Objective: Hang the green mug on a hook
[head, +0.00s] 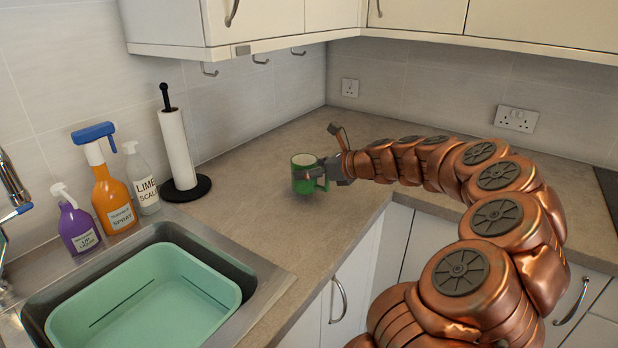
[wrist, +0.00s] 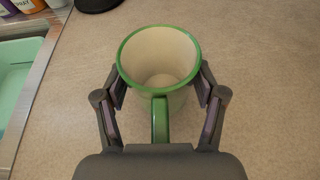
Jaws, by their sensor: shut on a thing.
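The green mug (head: 305,175) is upright over the worktop in the head view, with a cream inside. In the wrist view the mug (wrist: 160,62) shows its open top, and its green handle points back toward my gripper's palm. My gripper (head: 328,172) is shut on the mug, and in the wrist view its fingers (wrist: 160,88) press on the mug's two sides. I cannot tell whether the mug's base touches the worktop. Several metal hooks hang under the wall cabinet, among them a left hook (head: 209,70), a middle hook (head: 260,60) and a right hook (head: 298,52).
A paper towel holder (head: 177,150) stands left of the mug. An orange spray bottle (head: 112,198), a purple bottle (head: 78,226) and a clear bottle (head: 142,182) stand by the sink, which holds a green basin (head: 215,283). The worktop (head: 255,150) under the hooks is clear.

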